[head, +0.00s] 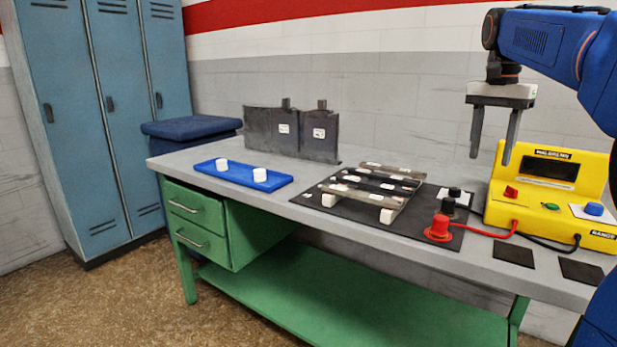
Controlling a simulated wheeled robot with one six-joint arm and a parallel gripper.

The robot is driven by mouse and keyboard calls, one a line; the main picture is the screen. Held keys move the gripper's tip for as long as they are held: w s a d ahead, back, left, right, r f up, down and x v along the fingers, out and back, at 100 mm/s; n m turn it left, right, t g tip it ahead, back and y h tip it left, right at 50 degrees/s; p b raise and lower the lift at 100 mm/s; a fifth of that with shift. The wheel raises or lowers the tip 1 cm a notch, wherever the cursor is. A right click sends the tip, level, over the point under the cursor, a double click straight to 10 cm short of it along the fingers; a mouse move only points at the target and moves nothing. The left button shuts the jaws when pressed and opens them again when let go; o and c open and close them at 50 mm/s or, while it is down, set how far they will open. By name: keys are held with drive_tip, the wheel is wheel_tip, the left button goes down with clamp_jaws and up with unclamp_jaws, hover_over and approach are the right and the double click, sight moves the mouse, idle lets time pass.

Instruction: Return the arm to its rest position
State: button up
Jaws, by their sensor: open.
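My gripper (494,135) is at the upper right of the head view, at the end of my blue arm (540,42). Its two grey fingers point down and stand apart, with nothing between them. It hangs above the right part of the workbench, by the left side of the yellow meter (551,185). Whether the fingers are in front of or beside the meter's edge is hard to tell. No contact shows.
The grey bench top (325,208) holds a blue tray (222,174) with two white pieces, dark upright panels (318,142), a black mat (440,233) bearing metal rails (395,202), and a red probe (440,227) with its cable. Blue lockers (115,110) stand left.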

drive_tip(key=s+a+f+n, duration=0.1)
drive_tip(key=s+a+f, duration=0.1)
drive_tip(key=s+f, duration=0.1)
drive_tip(key=s+a+f+n+t, duration=0.1)
drive_tip(key=s+a+f+n, duration=0.1)
drive_tip(key=s, duration=0.4)
drive_tip(key=s+a+f+n+t, duration=0.1)
drive_tip(key=s+a+f+n, duration=0.1)
drive_tip(key=s+a+f, duration=0.2)
drive_tip(key=shift+s+f, duration=0.15)
drive_tip(key=shift+f, duration=0.7)
drive_tip(key=s+a+f+n+t, duration=0.1)
drive_tip(key=s+a+f+n, duration=0.1)
drive_tip(key=s+f, duration=0.5)
drive_tip(key=s+a+f+n+t, duration=0.1)
drive_tip(key=s+a+f+n, duration=0.1)
drive_tip(key=s+f, duration=0.6)
wheel_tip(320, 180, down, 5)
drive_tip(key=shift+a+r+n+t, duration=0.15)
drive_tip(key=shift+a+n+t, duration=0.25)
drive_tip(key=shift+n, duration=0.5)
drive_tip(key=shift+c, duration=0.2)
